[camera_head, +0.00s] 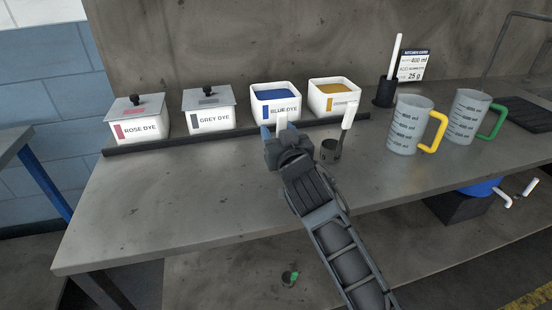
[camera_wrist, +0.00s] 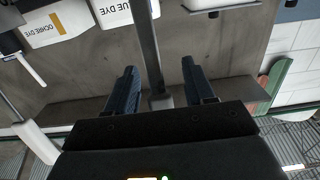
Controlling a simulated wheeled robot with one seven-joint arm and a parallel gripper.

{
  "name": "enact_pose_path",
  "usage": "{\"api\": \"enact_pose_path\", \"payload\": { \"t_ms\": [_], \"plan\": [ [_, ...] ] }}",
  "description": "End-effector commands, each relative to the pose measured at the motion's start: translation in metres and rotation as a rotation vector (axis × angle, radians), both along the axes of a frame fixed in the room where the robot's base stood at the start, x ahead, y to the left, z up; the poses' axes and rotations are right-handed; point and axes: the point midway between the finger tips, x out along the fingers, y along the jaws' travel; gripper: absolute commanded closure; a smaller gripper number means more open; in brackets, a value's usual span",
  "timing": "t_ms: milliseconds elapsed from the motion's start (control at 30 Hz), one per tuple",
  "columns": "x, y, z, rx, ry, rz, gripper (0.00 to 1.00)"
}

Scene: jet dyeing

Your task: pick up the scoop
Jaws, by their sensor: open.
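The scoop is a small dark grey cup (camera_head: 330,151) with an upright white handle (camera_head: 348,115). It stands on the bench in front of the ochre dye bin, at the right of my gripper. My gripper (camera_head: 276,131) is over the bench in front of the blue dye bin, apart from the scoop. In the wrist view its two dark blue fingers (camera_wrist: 160,85) are spread, with the scoop's white handle (camera_wrist: 32,69) off to the left. A small pale thing shows between the fingers; I cannot tell what it is.
Rose (camera_head: 138,124), grey (camera_head: 208,115), blue (camera_head: 276,101) and ochre (camera_head: 334,97) dye bins line the back behind a dark rail (camera_head: 180,141). Two measuring jugs, yellow-handled (camera_head: 405,125) and green-handled (camera_head: 465,117), stand right. The bench front left is clear.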

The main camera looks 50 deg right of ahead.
Motion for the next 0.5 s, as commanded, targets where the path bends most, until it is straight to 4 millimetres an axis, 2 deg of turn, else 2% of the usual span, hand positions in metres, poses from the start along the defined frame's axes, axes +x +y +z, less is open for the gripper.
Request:
{"api": "enact_pose_path", "payload": {
  "t_ms": [233, 500],
  "plan": [
    [0.0016, -0.0013, -0.0003, 0.000, 0.000, 0.000, 0.47],
    [0.0015, -0.0011, -0.0003, 0.000, 0.000, 0.000, 0.72]
  ]
}}
